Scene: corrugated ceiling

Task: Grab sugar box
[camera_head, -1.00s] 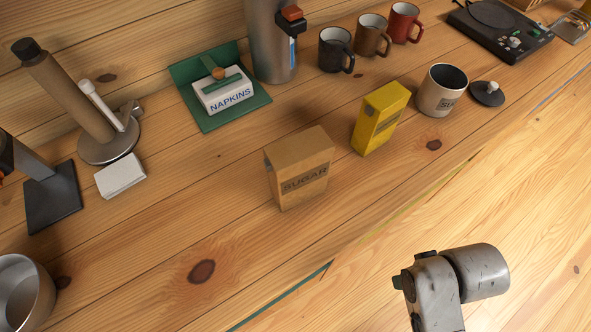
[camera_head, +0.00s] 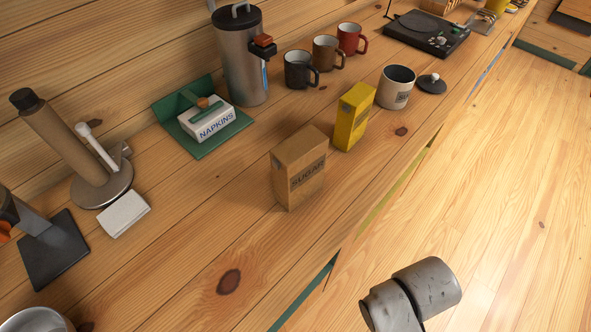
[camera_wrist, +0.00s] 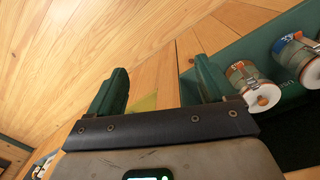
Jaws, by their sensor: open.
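The sugar box (camera_head: 299,170) is a brown carton marked SUGAR. It stands upright on the wooden counter (camera_head: 190,240) in the middle of the head view. My gripper (camera_wrist: 158,88) shows only in the wrist view, with its two green fingers wide apart and nothing between them. The wrist view does not show the sugar box; it shows wood planks and a green-edged shelf with jars. In the head view only a grey part of my arm shows at the lower right, in front of the counter edge, and the gripper is out of frame.
A yellow box (camera_head: 352,116) stands close behind and right of the sugar box. A canister (camera_head: 396,88) and its lid (camera_head: 431,84) are farther right. A napkin holder (camera_head: 207,124), metal dispenser (camera_head: 240,60) and several mugs stand behind. The counter front left of the box is clear.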

